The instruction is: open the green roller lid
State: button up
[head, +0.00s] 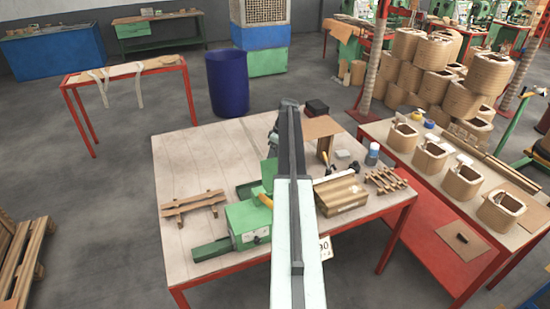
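A green machine (247,219) stands on the near table, left of my arm. It has a boxy green body with a pale label on its front and a long green foot or bar at its lower left. A green upright part (269,172) shows behind it, beside a yellow piece. I cannot tell which green part is the roller lid, or whether it is open. My pale arm reaches up the middle of the view and covers part of the machine's right side. A dark part, probably my gripper (273,143), shows at the arm's far end. Its fingers are not clear.
The wooden tabletop (185,160) is clear at the back left. A small slatted wooden piece (193,204) lies at left.

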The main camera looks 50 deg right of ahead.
jog(key=shift+s+d+f, duration=0.1)
jog(key=shift+d, duration=0.2)
jog(key=p+v, duration=0.8)
jog(key=shift+a, duration=0.25)
